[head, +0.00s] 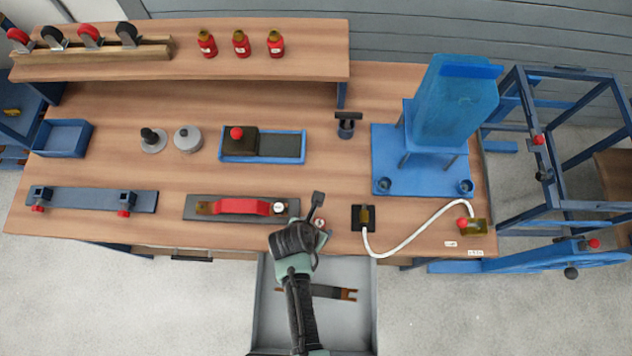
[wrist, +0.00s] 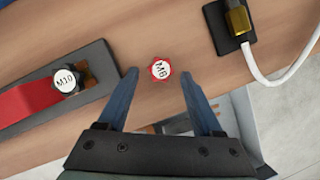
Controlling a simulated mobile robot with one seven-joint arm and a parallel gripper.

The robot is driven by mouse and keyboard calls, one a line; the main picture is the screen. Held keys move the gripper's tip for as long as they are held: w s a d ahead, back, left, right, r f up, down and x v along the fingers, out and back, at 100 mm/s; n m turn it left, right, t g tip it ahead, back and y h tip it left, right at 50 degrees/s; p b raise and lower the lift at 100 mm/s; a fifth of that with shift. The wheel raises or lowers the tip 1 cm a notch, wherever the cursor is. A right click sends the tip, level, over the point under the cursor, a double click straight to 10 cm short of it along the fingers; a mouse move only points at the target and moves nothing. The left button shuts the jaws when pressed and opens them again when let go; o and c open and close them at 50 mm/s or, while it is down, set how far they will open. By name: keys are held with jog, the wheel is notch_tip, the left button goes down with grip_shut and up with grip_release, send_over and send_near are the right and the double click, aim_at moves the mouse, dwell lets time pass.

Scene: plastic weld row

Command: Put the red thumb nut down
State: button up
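The red thumb nut (wrist: 161,70) has a white top marked M8. It appears to rest on the wooden bench top near the front edge, and it also shows small in the head view (head: 320,223). My gripper (wrist: 158,76) is open, with one finger on each side of the nut in the wrist view. A gap shows between the nut and each finger. In the head view my gripper (head: 319,217) is over the bench's front edge. How high the fingertips are above the bench is hard to tell.
A grey plate (head: 193,208) with a red handle (head: 240,206) and a black M10 knob (wrist: 66,80) lies to the left. A black socket plate (head: 356,222) with a white cable (head: 410,246) is to the right. An open drawer (head: 260,310) holding a flat tool (head: 330,292) is below.

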jog(key=shift+r, duration=0.1)
jog(key=p+v, duration=0.1)
jog(key=v, duration=1.1)
jog(key=w+a+r+m+t+y, duration=0.1)
jog(key=w+a+r+m+t, duration=0.2)
jog(key=w+r, duration=0.4)
jog(key=w+a+r+m+t+y, duration=0.1)
jog(key=w+r+m+t, duration=0.1)
jog(key=w+r+m, duration=0.4)
jog(key=w+d+r+m+t, duration=0.1)
jog(key=w+r+m+t, duration=0.3)
jog(key=r, duration=0.9)
jog(key=w+r+m+t, duration=0.3)
jog(key=w+r+m, duration=0.15)
jog(key=r, duration=0.75)
jog(key=s+d+r+m+t, duration=0.2)
jog(key=s+r+m+t, duration=0.2)
jog(key=r, duration=0.7)
jog(key=s+d+r+m+t, duration=0.2)
jog(key=s+r+m+t, duration=0.1)
jog(key=r, duration=0.9)
jog(key=s+d+r+m+t, duration=0.2)
jog(key=s+r+m+t, duration=0.2)
jog(key=r, duration=0.7)
jog(key=shift+s+r+m+t, duration=0.35)
jog(key=shift+s+m, duration=0.25)
jog(key=shift+m, duration=0.45)
